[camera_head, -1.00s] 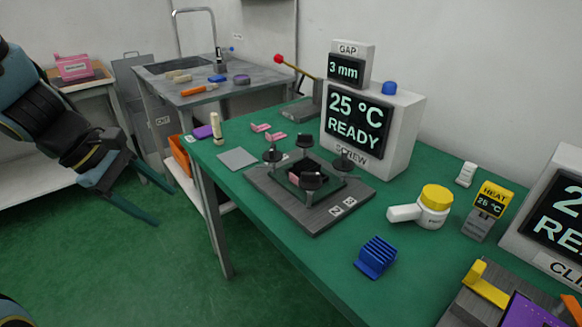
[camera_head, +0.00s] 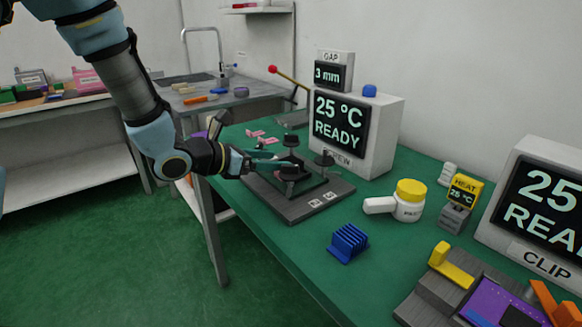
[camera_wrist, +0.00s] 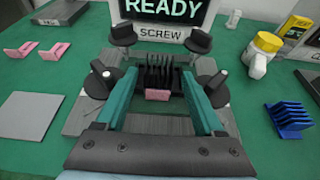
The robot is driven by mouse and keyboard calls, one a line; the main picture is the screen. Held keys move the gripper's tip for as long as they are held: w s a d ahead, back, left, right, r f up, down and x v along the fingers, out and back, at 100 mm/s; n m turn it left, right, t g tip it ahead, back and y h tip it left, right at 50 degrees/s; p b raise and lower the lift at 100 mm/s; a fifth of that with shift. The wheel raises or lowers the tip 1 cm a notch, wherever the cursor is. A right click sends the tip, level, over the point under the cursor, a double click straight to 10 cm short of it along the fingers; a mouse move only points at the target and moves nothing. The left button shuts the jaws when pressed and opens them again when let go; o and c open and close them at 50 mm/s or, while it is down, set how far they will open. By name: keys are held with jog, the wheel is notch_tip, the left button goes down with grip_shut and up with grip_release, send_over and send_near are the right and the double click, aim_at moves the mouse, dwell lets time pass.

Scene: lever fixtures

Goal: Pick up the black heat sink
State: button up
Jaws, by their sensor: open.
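The black heat sink (camera_wrist: 158,70) is a dark finned block with a pink piece (camera_wrist: 157,95) at its near side. It stands in the screw fixture (camera_wrist: 150,125), among several black knobs on posts. My gripper (camera_wrist: 158,80) is open in the wrist view, with one teal finger on each side of the heat sink. I cannot tell whether the fingers touch it. In the head view my gripper (camera_head: 264,161) reaches over the fixture (camera_head: 310,208) from the left, and the heat sink is hard to make out there.
The SCREW unit (camera_head: 365,140) stands behind the fixture. A blue heat sink (camera_head: 347,242), a white jar with a yellow lid (camera_head: 409,199) and a heat meter (camera_head: 459,200) are to the right. Pink brackets (camera_wrist: 55,51) and a grey plate (camera_wrist: 30,115) lie left of the fixture.

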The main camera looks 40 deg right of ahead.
aim_at(291, 160)
jog(key=shift+p+x, duration=0.4)
jog(key=shift+x, duration=2.65)
grip_shut()
